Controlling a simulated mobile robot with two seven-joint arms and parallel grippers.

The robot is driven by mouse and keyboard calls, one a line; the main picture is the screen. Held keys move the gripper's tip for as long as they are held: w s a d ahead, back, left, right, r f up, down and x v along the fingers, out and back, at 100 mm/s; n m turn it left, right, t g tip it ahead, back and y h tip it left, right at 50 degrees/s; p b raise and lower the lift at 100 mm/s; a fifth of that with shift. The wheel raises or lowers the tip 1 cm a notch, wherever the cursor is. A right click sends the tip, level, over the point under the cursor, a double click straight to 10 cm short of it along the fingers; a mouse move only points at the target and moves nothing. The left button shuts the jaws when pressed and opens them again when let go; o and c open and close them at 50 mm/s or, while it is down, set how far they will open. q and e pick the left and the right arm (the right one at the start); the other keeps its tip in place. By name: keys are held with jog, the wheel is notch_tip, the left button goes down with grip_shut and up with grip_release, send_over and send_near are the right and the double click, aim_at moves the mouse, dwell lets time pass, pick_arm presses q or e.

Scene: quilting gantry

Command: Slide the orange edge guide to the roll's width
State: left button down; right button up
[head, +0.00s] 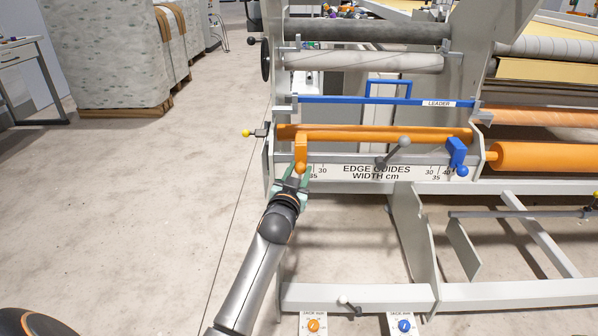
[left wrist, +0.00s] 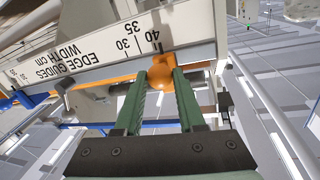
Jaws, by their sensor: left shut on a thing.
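My right gripper is not in view.
A blue edge guide (head: 457,152) sits at the scale's right end. An orange bar (head: 375,135) and a blue leader bar (head: 350,100) run above the scale. A grey-knobbed lever (head: 403,141) sticks out at the middle.

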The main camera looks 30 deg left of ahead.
pick_arm(q)
jog(key=shift+w+d+r+p, duration=0.1)
jog(key=shift+w+d+p, duration=0.2)
jog(key=shift+d, duration=0.1)
jog(key=c, duration=0.5)
grip_release()
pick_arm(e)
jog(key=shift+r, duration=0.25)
pick_arm(q)
jog(key=shift+s, duration=0.1)
